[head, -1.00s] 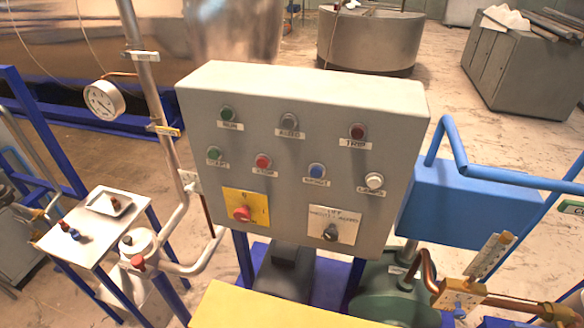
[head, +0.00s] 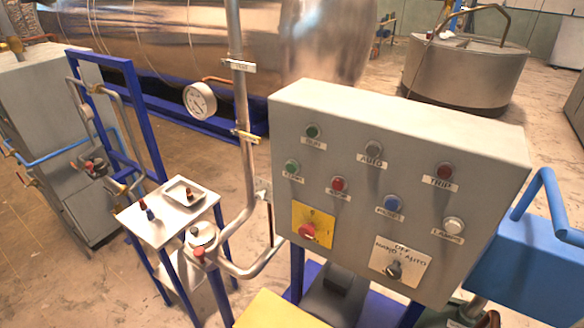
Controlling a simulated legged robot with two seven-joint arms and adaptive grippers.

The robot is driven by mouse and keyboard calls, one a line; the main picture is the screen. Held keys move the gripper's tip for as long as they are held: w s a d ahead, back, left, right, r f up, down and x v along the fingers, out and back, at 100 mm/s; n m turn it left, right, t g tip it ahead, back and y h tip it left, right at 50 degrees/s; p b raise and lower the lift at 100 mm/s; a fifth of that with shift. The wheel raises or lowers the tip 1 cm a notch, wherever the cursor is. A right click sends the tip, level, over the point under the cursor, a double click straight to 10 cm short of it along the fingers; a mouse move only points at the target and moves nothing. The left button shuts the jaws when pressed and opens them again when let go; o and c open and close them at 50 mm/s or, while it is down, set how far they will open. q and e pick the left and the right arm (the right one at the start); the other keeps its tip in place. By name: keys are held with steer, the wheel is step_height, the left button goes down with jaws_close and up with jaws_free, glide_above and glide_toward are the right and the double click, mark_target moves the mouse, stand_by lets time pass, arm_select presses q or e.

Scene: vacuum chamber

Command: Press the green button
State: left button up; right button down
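A grey control box (head: 330,110) stands right of centre in the head view. A green button (head: 292,167) sits at the left end of its middle row, above a small label that seems to read START. A second green one, possibly a lamp, (head: 313,131) is above it in the top row, over a label that seems to read RUN. A red button (head: 339,184), a blue button (head: 392,203) and a white button (head: 453,225) continue the middle row to the right. Neither gripper shows in the view.
A red knob on a yellow plate (head: 313,225) and a black selector switch (head: 393,269) sit low on the box. A pipe with a gauge (head: 200,101) rises to its left, by a small white table (head: 160,228). A blue box (head: 530,262) stands at the right.

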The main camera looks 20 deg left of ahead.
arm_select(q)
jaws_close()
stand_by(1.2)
